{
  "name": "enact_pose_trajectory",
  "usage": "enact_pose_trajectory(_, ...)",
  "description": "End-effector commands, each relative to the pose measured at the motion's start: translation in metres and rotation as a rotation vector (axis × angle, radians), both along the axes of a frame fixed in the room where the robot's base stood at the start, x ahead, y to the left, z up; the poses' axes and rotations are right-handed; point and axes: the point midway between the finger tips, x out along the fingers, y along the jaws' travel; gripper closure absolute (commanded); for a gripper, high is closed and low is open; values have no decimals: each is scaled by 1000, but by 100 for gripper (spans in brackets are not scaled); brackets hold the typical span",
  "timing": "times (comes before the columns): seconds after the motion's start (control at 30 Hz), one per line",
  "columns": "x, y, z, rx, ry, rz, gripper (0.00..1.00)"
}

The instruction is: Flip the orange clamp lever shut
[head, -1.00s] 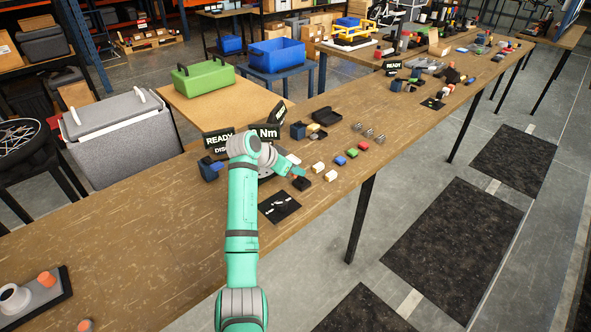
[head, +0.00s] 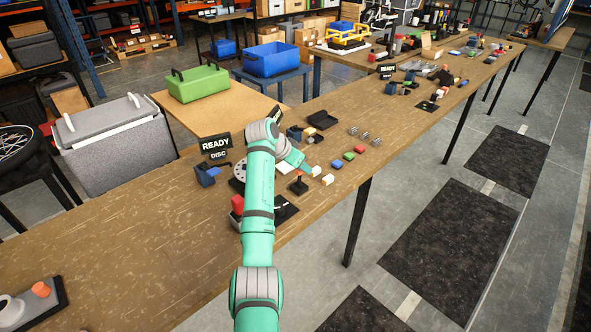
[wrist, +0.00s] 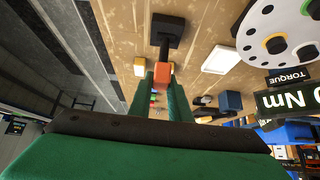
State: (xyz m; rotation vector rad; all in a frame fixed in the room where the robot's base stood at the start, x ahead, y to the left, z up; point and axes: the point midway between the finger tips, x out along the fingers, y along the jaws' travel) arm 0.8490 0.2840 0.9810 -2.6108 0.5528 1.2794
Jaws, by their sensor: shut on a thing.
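The clamp lever shows in the wrist view as a dark stem with an orange tip (wrist: 163,73), joined to a small black base (wrist: 168,31). My gripper (wrist: 162,85) has its two green fingers close together at the orange tip and is shut on it. In the head view the black base (head: 298,187) stands on the bench with a dark post rising from it. My gripper (head: 304,169) is just above it; its fingertips and the orange tip are too small to make out there.
Pale blocks (head: 327,180), a blue block (head: 336,164) and a green block (head: 348,156) lie right of the clamp. A disc with holes (wrist: 280,28) and a torque sign (wrist: 290,77) stand close by. A red block (head: 237,204) is near my arm.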

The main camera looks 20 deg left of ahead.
Motion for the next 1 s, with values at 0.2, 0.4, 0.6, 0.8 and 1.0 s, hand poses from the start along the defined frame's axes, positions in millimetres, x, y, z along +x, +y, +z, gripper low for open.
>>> enact_pose_trajectory(0.2,12,-7,-2,0,-8,-1,100)
enact_pose_trajectory(0.4,15,-8,-7,-1,-6,1,100)
enact_pose_trajectory(0.6,16,-10,-10,-1,-4,2,100)
enact_pose_trajectory(0.8,16,-10,-12,-1,-2,1,100)
enact_pose_trajectory(1.0,16,-10,-14,-1,0,2,100)
